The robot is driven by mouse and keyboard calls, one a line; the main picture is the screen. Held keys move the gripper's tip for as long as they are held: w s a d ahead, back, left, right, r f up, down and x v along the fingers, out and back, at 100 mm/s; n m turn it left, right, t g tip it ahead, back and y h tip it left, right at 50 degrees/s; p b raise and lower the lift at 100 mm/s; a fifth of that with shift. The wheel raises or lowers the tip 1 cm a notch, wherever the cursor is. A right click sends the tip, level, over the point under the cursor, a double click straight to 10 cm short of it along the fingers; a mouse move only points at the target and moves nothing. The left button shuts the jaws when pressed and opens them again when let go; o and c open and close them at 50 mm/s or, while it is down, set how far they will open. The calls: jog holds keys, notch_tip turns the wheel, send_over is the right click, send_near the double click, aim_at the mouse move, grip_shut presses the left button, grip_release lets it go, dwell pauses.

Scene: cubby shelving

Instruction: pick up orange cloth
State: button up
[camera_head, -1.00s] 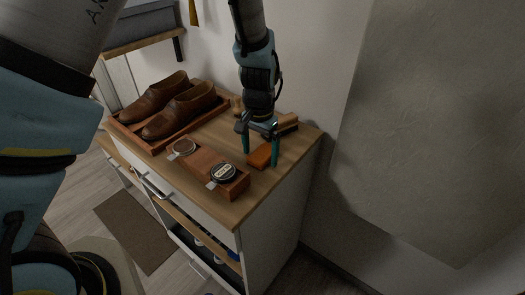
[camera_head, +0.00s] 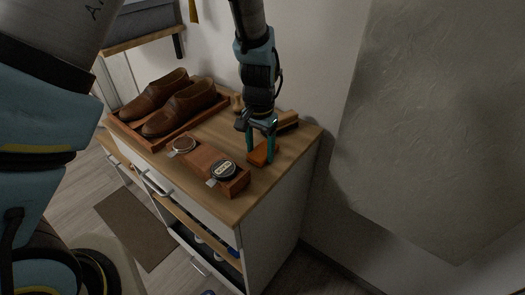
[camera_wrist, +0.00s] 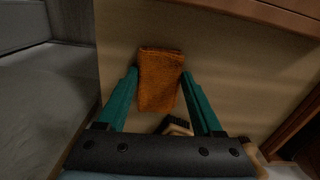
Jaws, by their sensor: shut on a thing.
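The orange cloth (camera_head: 259,154) is a small folded piece near the right side of the wooden cabinet top. My gripper (camera_head: 261,155) is down at the cloth, with its two teal fingers closed in on it from both sides. In the wrist view, the cloth (camera_wrist: 160,80) lies between the fingertips of my gripper (camera_wrist: 160,76), touching or nearly touching both. Whether the cloth is clear of the surface cannot be told.
A wooden box with two round tins (camera_head: 223,170) stands left of the cloth. A brush (camera_head: 287,121) lies behind it, close to my gripper. Brown shoes (camera_head: 180,107) sit in a wooden tray at the back left. The wall is behind the cabinet.

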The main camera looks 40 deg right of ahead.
aim_at(260, 150)
notch_tip(260, 150, up, 10)
jog(key=b, duration=0.2)
dwell(0.4)
